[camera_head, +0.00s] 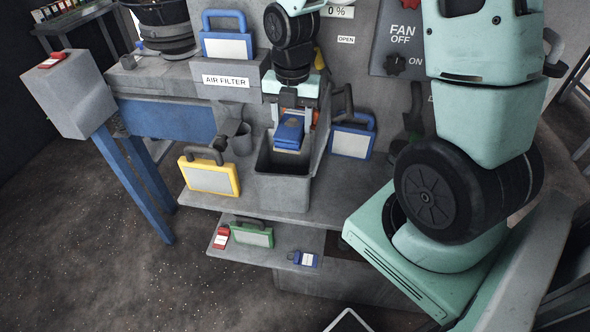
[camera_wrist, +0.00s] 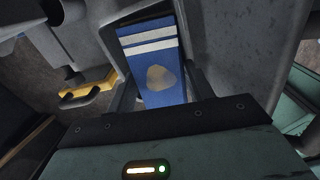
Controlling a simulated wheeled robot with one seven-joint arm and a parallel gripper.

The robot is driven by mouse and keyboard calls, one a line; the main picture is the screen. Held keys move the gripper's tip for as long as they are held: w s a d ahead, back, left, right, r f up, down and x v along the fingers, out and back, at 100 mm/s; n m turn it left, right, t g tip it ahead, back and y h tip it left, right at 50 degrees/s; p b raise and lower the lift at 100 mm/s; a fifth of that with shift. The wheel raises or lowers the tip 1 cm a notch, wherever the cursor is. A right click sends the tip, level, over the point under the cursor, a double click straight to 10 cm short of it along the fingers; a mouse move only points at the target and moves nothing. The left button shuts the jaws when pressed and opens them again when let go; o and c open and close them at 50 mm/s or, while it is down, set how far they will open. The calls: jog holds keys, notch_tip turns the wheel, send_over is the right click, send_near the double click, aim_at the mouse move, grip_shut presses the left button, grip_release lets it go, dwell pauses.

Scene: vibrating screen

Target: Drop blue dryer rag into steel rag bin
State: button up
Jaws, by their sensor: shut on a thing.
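The blue dryer rag (camera_head: 289,130) is a folded blue cloth, held over the mouth of the grey steel rag bin (camera_head: 283,192). In the wrist view the rag (camera_wrist: 155,88) shows two white stripes and a pale worn patch. My gripper (camera_head: 292,118) is shut on the rag and points down just above the bin. The bin is a square open box on the grey shelf, and its lid seems to stand up at its right side. The wrist view shows part of the bin's rim around the rag. The bin's floor is hidden.
A yellow-framed panel (camera_head: 209,176) stands left of the bin, with a grey cup (camera_head: 241,141) behind it. A blue-framed panel (camera_head: 350,140) stands to the right. The lower shelf (camera_head: 285,236) holds a green-framed panel (camera_head: 252,235), a red item (camera_head: 221,238) and a small blue item (camera_head: 306,259).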

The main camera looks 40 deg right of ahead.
jog(key=o, duration=1)
jog(key=shift+r, duration=0.1)
notch_tip(320, 180, up, 12)
jog(key=shift+f+b, duration=0.1)
jog(key=shift+b, duration=0.5)
jog(key=s+a+f+m+b, duration=0.2)
jog(key=s+a+f+m, duration=0.2)
jog(key=s+a+m, duration=0.2)
jog(key=s+a+f+m+b, duration=0.3)
jog(key=s+a+f+m, duration=0.1)
jog(key=a, duration=0.5)
jog(key=s+a+f+m+b, duration=0.2)
jog(key=s+a+f+m, duration=0.3)
jog(key=s+a+m, duration=0.2)
jog(key=shift+s+a+m+y, duration=0.3)
jog(key=shift+s, duration=0.1)
